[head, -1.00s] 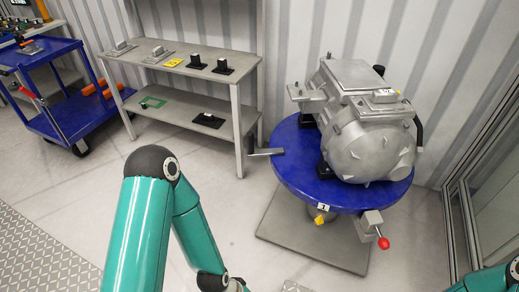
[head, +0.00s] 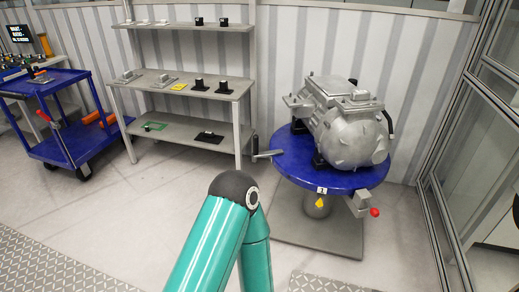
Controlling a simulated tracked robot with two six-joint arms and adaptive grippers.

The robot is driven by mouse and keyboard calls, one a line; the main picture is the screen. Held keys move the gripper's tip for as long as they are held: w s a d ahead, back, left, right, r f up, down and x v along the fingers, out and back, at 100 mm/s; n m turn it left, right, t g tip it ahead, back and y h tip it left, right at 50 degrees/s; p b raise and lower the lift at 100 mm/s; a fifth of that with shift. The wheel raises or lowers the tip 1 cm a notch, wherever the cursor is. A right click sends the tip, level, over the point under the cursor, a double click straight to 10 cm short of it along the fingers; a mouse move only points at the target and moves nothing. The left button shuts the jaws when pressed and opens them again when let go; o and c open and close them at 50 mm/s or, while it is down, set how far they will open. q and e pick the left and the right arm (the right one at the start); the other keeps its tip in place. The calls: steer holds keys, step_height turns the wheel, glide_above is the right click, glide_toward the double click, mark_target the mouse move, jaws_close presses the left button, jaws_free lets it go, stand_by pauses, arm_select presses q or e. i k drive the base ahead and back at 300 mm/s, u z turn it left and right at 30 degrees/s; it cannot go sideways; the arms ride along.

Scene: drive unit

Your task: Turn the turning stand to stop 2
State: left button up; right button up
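The turning stand's round blue top (head: 283,164) stands right of centre on a grey base plate (head: 330,236). A grey metal drive unit (head: 346,130) sits on it. A white tag reading 1 (head: 322,190) is on the front rim, right above a yellow pointer (head: 320,203) on the column. A lever with a red knob (head: 375,212) sticks out at the front right, and a grey bar handle (head: 267,155) at the left. My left arm shows only its teal links in front of the stand. Neither gripper is in view.
A grey shelf rack (head: 190,90) with several small parts stands left of the stand. A blue cart (head: 60,150) is at the far left. A glass-panelled frame (head: 450,230) stands close on the right. The floor in front of the rack is clear.

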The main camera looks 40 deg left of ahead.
mark_target(326, 148)
steer(key=u, duration=0.2)
steer(key=i, duration=0.65)
steer(key=u, duration=1.35)
steer(key=i, duration=1.15)
steer(key=u, duration=0.75)
steer(key=k, duration=0.7)
steer(key=u, duration=0.25)
steer(key=i, duration=0.75)
steer(key=z, duration=0.15)
